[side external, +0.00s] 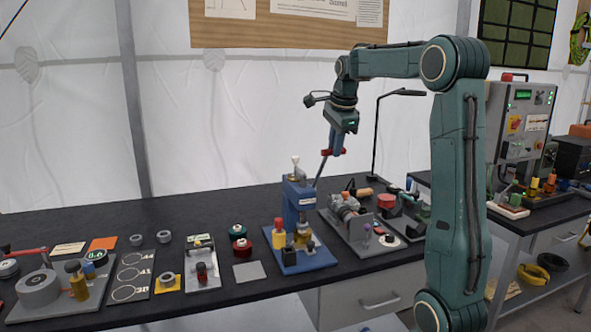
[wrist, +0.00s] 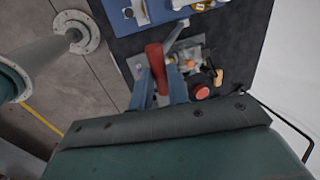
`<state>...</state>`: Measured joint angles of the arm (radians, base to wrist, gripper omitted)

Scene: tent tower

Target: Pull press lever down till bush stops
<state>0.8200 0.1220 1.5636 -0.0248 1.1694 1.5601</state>
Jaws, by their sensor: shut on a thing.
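The blue arbor press (side external: 299,207) stands on its blue base plate (side external: 297,262) in the middle of the bench. Its lever (side external: 321,171) slants up and to the right from the press head. My gripper (side external: 333,150) is above and right of the head, shut on the lever's red handle (side external: 326,153). In the wrist view the red handle (wrist: 155,60) lies between the two fingers of my gripper (wrist: 158,76). The press base (wrist: 160,8) shows at the top edge there. I cannot make out the bush under the ram.
A grey fixture with a motor-like part (side external: 347,208) stands right of the press. Red and green round parts (side external: 239,233), a grey square plate (side external: 249,272) and a ring gauge board (side external: 128,276) lie to the left. A thin lamp post (side external: 376,135) rises behind.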

